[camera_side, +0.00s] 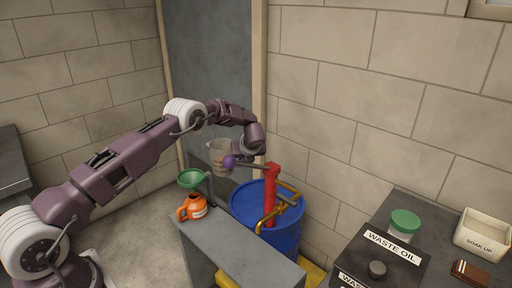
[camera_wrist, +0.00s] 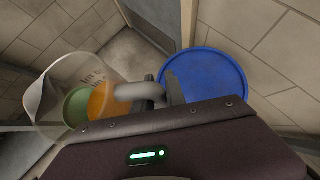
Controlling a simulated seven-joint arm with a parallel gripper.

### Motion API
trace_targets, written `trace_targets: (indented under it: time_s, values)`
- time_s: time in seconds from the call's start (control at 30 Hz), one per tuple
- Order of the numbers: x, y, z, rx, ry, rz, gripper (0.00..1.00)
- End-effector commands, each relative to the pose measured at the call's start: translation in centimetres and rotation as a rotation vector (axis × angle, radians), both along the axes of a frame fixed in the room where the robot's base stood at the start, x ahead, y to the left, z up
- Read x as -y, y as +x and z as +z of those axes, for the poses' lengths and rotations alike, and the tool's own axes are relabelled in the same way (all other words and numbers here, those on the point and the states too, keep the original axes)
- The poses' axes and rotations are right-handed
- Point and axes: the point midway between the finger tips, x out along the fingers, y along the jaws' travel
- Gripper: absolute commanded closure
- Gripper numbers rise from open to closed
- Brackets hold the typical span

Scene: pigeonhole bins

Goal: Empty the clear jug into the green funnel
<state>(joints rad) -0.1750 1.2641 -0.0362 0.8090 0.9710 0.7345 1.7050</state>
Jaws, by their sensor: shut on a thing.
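The clear jug (camera_side: 219,152) hangs in the air, roughly upright, above and to the right of the green funnel in the side view. My gripper (camera_side: 238,154) is shut on its handle, which shows pale between the fingers (camera_wrist: 160,90) in the wrist view. The jug (camera_wrist: 42,98) has dark print on its wall; I cannot tell how full it is. The green funnel (camera_side: 190,178) stands in the neck of an orange can (camera_side: 190,209) on a grey bench. In the wrist view the funnel (camera_wrist: 75,106) shows partly through the jug, with the can beside it.
A blue drum (camera_side: 240,208) with a red pump (camera_side: 270,195) stands right behind the bench (camera_side: 245,250). A waste oil box (camera_side: 380,265) and green-lidded jar (camera_side: 404,224) stand far right.

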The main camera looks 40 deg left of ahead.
Motion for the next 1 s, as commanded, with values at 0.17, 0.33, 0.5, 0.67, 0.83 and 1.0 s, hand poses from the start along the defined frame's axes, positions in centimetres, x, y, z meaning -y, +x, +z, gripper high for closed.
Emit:
trace_targets:
  time_s: [0.17, 0.33, 0.5, 0.67, 0.83, 1.0]
  values:
    - [-0.4, -0.3, 0.7, 0.049, -0.046, 0.005, 1.0]
    - [-0.5, -0.4, 3.3, 0.191, -0.188, 0.004, 1.0]
    - [-1.5, -1.6, 3.6, 0.392, -0.391, 0.002, 1.0]
    - [-2.8, -2.8, 3.7, 0.536, -0.535, 0.011, 1.0]
    - [-3.9, -3.9, 5.0, 0.669, -0.668, 0.006, 1.0]
    - [-4.0, -4.3, 5.2, 0.707, -0.682, -0.025, 1.0]
